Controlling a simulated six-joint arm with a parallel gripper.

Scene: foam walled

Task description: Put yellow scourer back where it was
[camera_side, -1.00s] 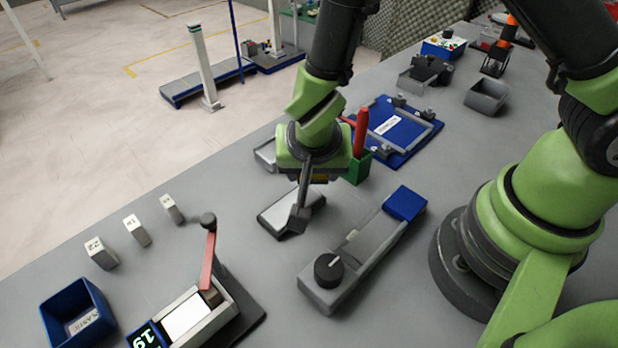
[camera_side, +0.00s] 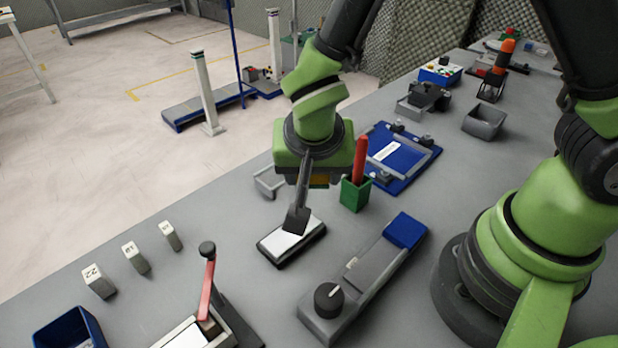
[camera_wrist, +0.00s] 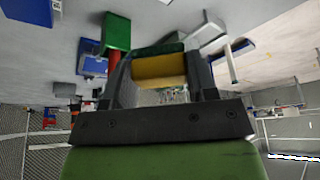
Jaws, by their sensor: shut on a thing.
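The yellow scourer (camera_wrist: 160,70), with a dark green layer along one side, sits between the two dark fingers of my gripper (camera_wrist: 158,55) in the wrist view. The fingers press on its two ends. In the side view a small yellow patch (camera_side: 320,181) shows under my green wrist and is probably the scourer, mostly hidden. My wrist is above the table, behind and above a white-topped dark pad (camera_side: 283,242). The green cup with a red stick (camera_side: 355,193) is just right of my wrist. Which spot the scourer came from cannot be told.
A grey device with a black knob (camera_side: 329,298) and blue end lies front right. A red-handled lever (camera_side: 208,290) rises front left. Several numbered blocks (camera_side: 136,257) stand left.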

